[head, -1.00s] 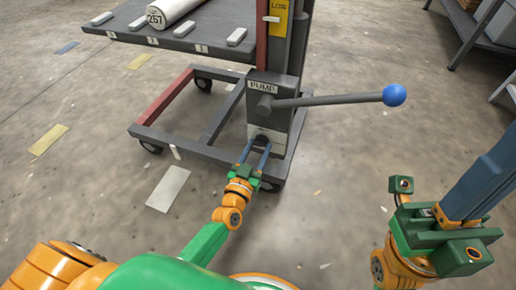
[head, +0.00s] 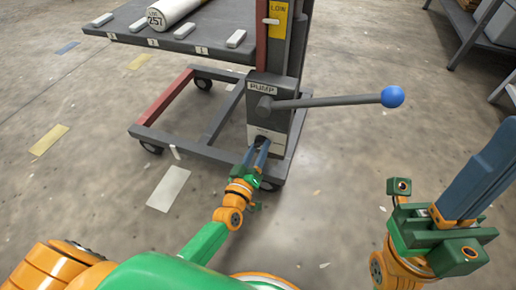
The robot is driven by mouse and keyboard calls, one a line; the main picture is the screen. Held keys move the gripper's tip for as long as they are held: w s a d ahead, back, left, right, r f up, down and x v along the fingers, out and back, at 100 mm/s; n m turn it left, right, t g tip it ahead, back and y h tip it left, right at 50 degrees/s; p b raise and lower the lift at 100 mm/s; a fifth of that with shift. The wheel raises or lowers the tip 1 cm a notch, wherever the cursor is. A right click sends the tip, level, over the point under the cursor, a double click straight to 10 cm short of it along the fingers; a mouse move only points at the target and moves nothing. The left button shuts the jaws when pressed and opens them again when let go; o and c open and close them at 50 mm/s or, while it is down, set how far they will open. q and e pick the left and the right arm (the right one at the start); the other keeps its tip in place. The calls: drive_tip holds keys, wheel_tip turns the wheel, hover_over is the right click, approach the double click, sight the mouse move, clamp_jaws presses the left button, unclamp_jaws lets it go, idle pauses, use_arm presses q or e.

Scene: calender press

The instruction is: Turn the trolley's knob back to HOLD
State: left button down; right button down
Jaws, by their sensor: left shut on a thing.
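The trolley (head: 208,130) stands ahead of me with a grey pump housing (head: 272,92) labelled PUMP on its post. Low on the housing is a pale label plate, and below it a dark round knob (head: 260,139). The plate's writing is too small to read, so I cannot tell the knob's setting. My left gripper (head: 259,149) reaches up from below and is shut on the knob, its fingers partly covering it. My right gripper (head: 491,172) is at the right, away from the trolley; I cannot tell whether its blue fingers are apart.
A pump lever (head: 335,101) with a blue ball end (head: 392,96) sticks out to the right above the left gripper. The trolley's platform (head: 190,38) carries a white roll (head: 176,11) marked 257. Shelving (head: 487,25) stands at the far right. The floor between is open.

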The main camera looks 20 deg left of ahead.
use_arm(q)
drive_tip(key=n, duration=0.5)
drive_tip(key=n+b, duration=0.1)
drive_tip(key=n, duration=0.4)
drive_tip(key=shift+n, duration=0.3)
idle(0.4)
drive_tip(key=shift+c, duration=1.6)
unclamp_jaws()
